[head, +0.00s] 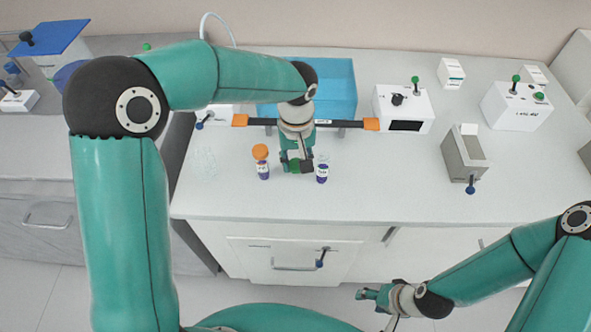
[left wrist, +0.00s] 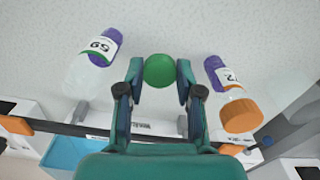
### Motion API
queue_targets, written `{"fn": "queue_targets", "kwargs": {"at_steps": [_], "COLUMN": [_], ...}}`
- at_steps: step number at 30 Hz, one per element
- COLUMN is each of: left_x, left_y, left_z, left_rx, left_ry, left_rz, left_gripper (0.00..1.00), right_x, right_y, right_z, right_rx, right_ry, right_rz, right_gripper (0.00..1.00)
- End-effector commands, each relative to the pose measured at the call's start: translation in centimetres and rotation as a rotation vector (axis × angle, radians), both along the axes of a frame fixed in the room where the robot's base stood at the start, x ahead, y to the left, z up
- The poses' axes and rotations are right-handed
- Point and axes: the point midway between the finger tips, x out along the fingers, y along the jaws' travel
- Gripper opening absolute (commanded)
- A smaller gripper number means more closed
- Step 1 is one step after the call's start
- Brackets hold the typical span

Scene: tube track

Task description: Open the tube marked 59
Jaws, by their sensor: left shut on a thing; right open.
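The tube marked 59 (left wrist: 93,62) stands on the bench with purple contents and a clear upper part; I see no cap on it. It also shows in the head view (head: 322,173), just right of my left gripper. My left gripper (head: 297,167) is shut on a green cap (left wrist: 159,70), held between its fingertips and apart from the tube. A second tube (head: 262,164), with an orange cap and a label that seems to read 72 (left wrist: 230,78), stands left of the gripper in the head view. My right gripper (head: 369,295) is open and empty, low in front of the cabinet.
A dark bar with orange ends (head: 345,124) lies behind the tubes, before a blue tray (head: 335,85). Faint clear glassware (head: 205,162) stands at left. White boxes (head: 403,108) and a grey block (head: 465,153) stand at right. The bench front is clear.

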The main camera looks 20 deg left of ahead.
Motion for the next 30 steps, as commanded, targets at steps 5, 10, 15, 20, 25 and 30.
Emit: {"fn": "queue_targets", "kwargs": {"at_steps": [5,10,15,20,25,30], "left_x": [-0.1,-0.1,0.0,0.0,0.0,0.0], "left_y": [0.0,0.0,0.0,0.0,0.0,0.0], "left_z": [-1.8,-4.0,-4.4,-4.4,-4.5,-4.5], "left_rx": [0.000,0.000,-0.001,-0.001,-0.001,-0.001], "left_ry": [0.003,0.002,0.000,0.000,0.000,0.000], "left_rz": [0.001,0.001,0.001,0.001,0.001,0.001], "left_gripper": [0.00,0.00,0.00,0.00,0.46,0.46], "right_x": [0.0,0.0,0.0,0.0,0.0,0.0], "right_y": [0.0,0.0,0.0,0.0,0.0,0.0], "right_z": [0.0,0.1,0.1,0.0,-0.1,-0.1], "right_rx": [0.000,0.000,0.000,0.000,0.000,0.000], "right_ry": [0.000,0.000,0.000,0.000,0.000,0.000], "right_rz": [0.000,0.000,0.000,0.000,0.000,0.000], "right_gripper": [0.55,0.55,0.55,0.55,0.55,0.55]}}
